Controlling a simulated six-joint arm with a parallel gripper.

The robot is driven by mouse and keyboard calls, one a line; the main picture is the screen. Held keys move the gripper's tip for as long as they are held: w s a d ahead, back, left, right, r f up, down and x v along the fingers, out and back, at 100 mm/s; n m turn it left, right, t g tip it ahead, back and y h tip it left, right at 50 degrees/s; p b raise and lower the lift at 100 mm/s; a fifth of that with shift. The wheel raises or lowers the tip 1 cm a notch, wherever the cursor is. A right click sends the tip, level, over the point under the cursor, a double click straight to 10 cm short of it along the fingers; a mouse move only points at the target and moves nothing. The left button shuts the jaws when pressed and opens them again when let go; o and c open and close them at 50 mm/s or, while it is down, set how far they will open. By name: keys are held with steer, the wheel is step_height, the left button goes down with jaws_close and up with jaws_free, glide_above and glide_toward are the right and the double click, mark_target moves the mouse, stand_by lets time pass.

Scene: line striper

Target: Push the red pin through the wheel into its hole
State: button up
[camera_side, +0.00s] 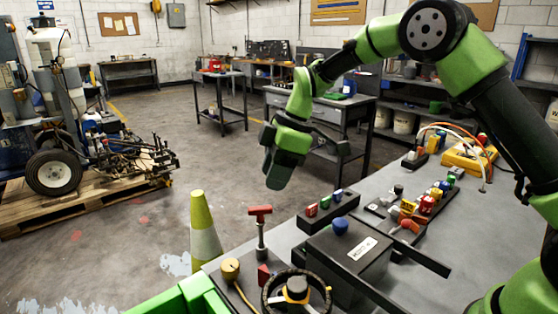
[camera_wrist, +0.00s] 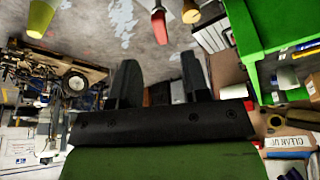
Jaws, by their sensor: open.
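A red T-shaped handle (camera_side: 260,211) on a grey shaft stands upright at the front left of the workbench; it looks like the red pin. A dark ring-shaped wheel (camera_side: 269,300) lies near the bottom edge, around a black and yellow hub (camera_side: 297,288). No hole for the pin can be made out. My gripper (camera_side: 275,182) hangs above and beyond the red handle, apart from it. In the wrist view, my gripper (camera_wrist: 160,75) has its two dark fingers spread with nothing between them. A red shape (camera_wrist: 159,27) lies beyond the fingers; I cannot tell if it is the handle.
A yellow knob (camera_side: 230,268) and a dark box with a blue knob (camera_side: 340,226) flank the red handle. Dark racks of small coloured parts (camera_side: 325,212) stand behind. A yellow-white cone (camera_side: 204,225) stands left of the bench. A wheeled machine (camera_side: 55,172) sits on a pallet.

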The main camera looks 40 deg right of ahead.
mark_target(261, 207)
steer(key=shift+x, duration=3.7)
jaws_close()
steer(key=shift+r, duration=3.1)
